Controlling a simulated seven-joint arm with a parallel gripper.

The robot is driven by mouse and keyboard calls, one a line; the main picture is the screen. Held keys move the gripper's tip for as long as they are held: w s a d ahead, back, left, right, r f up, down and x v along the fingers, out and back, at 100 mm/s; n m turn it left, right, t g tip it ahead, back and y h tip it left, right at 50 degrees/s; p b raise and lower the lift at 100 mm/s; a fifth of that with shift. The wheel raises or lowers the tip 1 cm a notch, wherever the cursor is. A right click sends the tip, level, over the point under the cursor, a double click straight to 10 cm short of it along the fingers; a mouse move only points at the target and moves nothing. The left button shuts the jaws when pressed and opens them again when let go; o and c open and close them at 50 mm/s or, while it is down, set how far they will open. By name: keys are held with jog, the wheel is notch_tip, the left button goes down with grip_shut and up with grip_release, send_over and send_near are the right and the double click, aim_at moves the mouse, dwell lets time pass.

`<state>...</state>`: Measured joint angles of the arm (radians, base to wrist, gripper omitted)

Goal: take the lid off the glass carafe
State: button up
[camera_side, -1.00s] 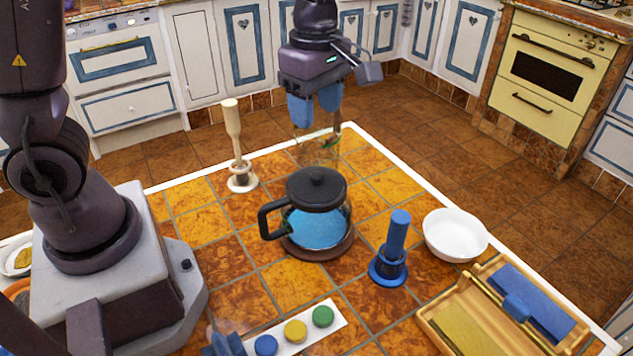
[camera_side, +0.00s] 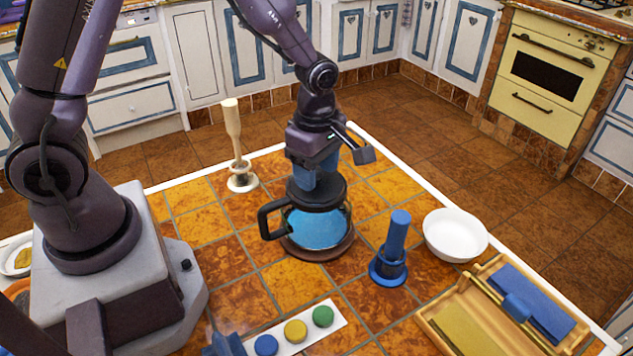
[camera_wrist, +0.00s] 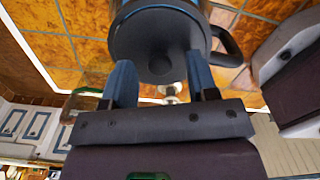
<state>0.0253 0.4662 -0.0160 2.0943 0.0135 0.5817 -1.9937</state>
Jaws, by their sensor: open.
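The glass carafe (camera_side: 318,229) with blue contents stands on a round brown base (camera_side: 296,252) in the middle of the tiled table. Its black handle (camera_side: 268,220) points left in the side view. The dark lid (camera_side: 300,196) sits on top of the carafe; in the wrist view the lid (camera_wrist: 150,32) shows with its round knob (camera_wrist: 160,63). My gripper (camera_side: 316,180) is right above the lid, its blue fingers pointing down. In the wrist view my gripper (camera_wrist: 160,78) is open, with one finger on each side of the knob and a gap to it. The fingers partly hide the knob in the side view.
A wooden tool on a stand (camera_side: 235,150) is behind left of the carafe. A blue tool in a holder (camera_side: 391,255) and a white bowl (camera_side: 455,235) are to the right. A white strip with coloured buttons (camera_side: 296,330) and a wooden box (camera_side: 500,315) are in front.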

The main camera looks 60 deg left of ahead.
jog(key=shift+f, duration=0.4)
jog(key=shift+c, duration=0.4)
grip_shut()
jog(key=shift+r, duration=0.1)
